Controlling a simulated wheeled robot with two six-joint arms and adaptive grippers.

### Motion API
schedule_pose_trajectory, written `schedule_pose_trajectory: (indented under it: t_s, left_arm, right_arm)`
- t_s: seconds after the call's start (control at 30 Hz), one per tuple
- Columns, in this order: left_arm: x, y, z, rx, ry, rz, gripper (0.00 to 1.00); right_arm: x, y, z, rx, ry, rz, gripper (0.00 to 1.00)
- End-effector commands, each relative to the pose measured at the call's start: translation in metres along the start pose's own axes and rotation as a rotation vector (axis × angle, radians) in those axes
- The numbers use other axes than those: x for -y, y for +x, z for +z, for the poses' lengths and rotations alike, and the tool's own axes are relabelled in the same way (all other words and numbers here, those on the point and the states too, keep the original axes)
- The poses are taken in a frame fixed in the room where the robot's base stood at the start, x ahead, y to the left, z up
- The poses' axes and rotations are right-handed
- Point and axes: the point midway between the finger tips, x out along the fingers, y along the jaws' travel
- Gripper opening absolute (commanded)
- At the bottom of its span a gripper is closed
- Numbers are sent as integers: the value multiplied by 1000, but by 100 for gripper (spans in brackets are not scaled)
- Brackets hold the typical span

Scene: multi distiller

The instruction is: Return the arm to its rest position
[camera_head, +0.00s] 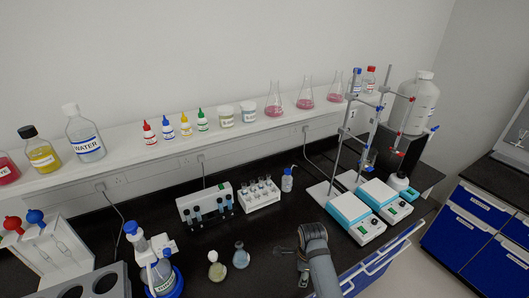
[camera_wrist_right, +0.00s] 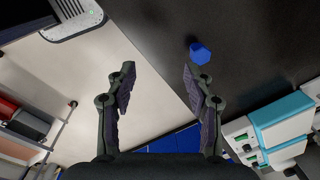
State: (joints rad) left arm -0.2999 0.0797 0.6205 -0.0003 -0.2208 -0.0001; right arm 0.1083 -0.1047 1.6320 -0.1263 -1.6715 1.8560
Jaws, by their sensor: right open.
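My right arm (camera_head: 318,262) reaches in from the bottom of the head view, near the bench's front edge. Its gripper (camera_head: 302,274) is dark and partly hidden by the arm there. In the right wrist view the right gripper (camera_wrist_right: 158,70) is open, with its two fingers apart and nothing between them. A small blue object (camera_wrist_right: 200,52) lies on the dark surface just beyond one fingertip, apart from it. My left gripper is not in view.
Two white-and-teal hotplates (camera_head: 352,215) with clamp stands are right of my arm. Two small flasks (camera_head: 241,256) stand to its left. A test tube rack (camera_head: 260,194) and a small wash bottle (camera_head: 287,180) are behind. A shelf (camera_head: 240,135) holds bottles and flasks.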

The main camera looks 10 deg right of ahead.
Motion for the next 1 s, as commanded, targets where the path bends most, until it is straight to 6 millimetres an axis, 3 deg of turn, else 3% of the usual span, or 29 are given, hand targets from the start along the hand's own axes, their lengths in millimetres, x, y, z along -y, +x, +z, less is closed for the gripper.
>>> schedule_pose_trajectory:
  t_s: [0.07, 0.17, 0.3, 0.4, 0.9, 1.0]
  left_arm:
    - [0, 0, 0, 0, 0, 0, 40]
    - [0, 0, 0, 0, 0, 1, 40]
    - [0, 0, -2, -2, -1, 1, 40]
    - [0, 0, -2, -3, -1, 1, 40]
    - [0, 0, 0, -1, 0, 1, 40]
    - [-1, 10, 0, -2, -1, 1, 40]
  right_arm:
    - [-4, 0, -6, -3, -54, -8, 52]
    - [-20, -3, -26, -13, -268, -38, 52]
    - [-52, -20, -58, -54, -747, -99, 52]
    - [-70, -34, -72, -88, -1024, -128, 52]
    - [-127, -98, -94, -238, -1927, -192, 52]
    - [-123, -62, -94, -230, -1938, -179, 52]
